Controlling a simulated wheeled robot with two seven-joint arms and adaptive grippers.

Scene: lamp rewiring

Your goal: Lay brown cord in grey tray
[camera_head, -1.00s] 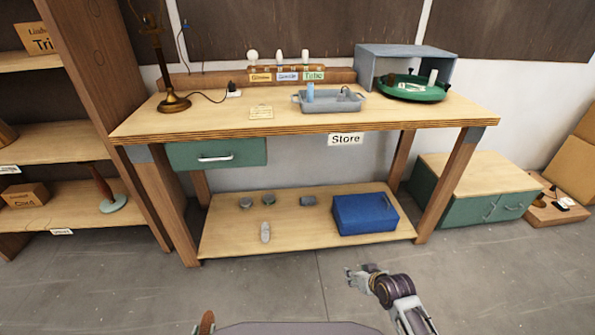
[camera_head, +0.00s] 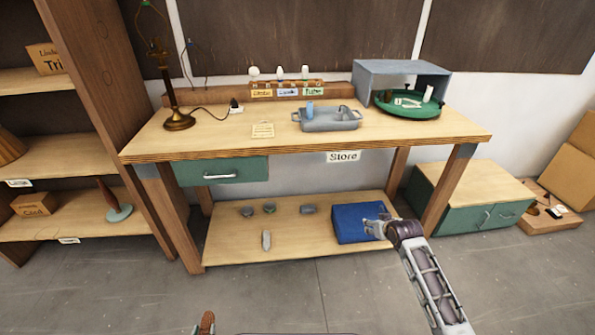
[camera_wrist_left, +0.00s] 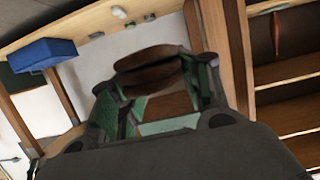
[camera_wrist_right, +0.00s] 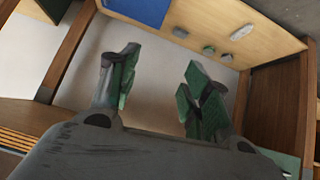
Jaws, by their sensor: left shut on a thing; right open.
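The grey tray (camera_head: 345,126) sits on the workbench top, with a small blue cylinder (camera_head: 309,107) at its left end. A brown rounded bundle, which looks like the brown cord (camera_wrist_left: 148,75), is between the fingers of my left gripper (camera_wrist_left: 155,90) in the left wrist view. My right gripper (camera_head: 378,228) is open and empty in front of the blue box. Its spread fingers show in the right wrist view (camera_wrist_right: 155,90).
The blue box (camera_head: 355,218) and several small grey pieces (camera_head: 269,209) lie on the bench's lower shelf. A brass lamp (camera_head: 178,118) stands at the bench's left, and a green round tray (camera_head: 415,106) at its right. Open floor lies in front.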

